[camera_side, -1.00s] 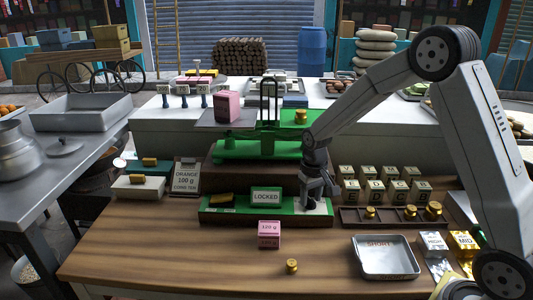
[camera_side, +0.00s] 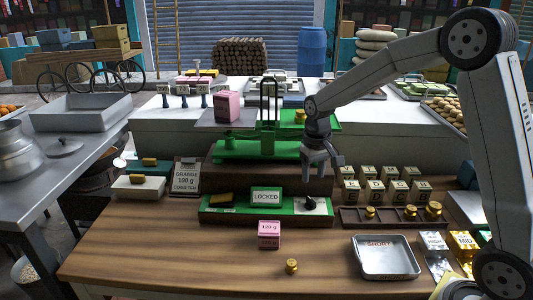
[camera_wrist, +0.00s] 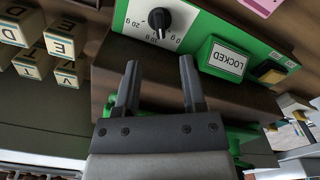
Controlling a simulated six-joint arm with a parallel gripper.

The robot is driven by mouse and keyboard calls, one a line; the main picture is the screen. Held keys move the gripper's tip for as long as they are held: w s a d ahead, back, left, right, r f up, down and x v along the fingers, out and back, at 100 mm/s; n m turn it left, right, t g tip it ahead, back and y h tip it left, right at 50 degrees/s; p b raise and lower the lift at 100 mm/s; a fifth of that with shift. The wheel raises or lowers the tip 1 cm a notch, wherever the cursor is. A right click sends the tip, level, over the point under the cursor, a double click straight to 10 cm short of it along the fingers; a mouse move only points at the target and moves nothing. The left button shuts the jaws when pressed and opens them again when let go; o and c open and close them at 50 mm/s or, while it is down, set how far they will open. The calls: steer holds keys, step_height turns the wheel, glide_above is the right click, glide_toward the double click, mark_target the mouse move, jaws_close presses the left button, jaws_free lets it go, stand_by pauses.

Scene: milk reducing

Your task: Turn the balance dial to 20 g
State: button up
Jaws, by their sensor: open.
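The balance dial (camera_side: 310,203) is a black knob on a white plate, on the right of the green base. In the wrist view the dial (camera_wrist: 159,19) is at the top, with upside-down gram marks around it. Its white pointer line faces the picture's bottom, near the mark that looks like 10 g. My gripper (camera_side: 323,172) is open and empty, above the dial and apart from it. In the wrist view both fingers of my gripper (camera_wrist: 158,63) are spread below the dial. The green balance (camera_side: 262,148) stands behind, with a pink block (camera_side: 228,106) on its left pan.
A LOCKED sign (camera_side: 266,196) stands just left of the dial. Lettered blocks (camera_side: 385,184) and a brass weight rack (camera_side: 392,216) stand to the right. A pink 100 g block (camera_side: 268,233), a brass weight (camera_side: 291,266) and a metal tray (camera_side: 386,258) are in front.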

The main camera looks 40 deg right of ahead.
mark_target(311, 199)
steer(key=shift+f, duration=0.15)
steer(key=shift+f, duration=3.85)
jaws_close()
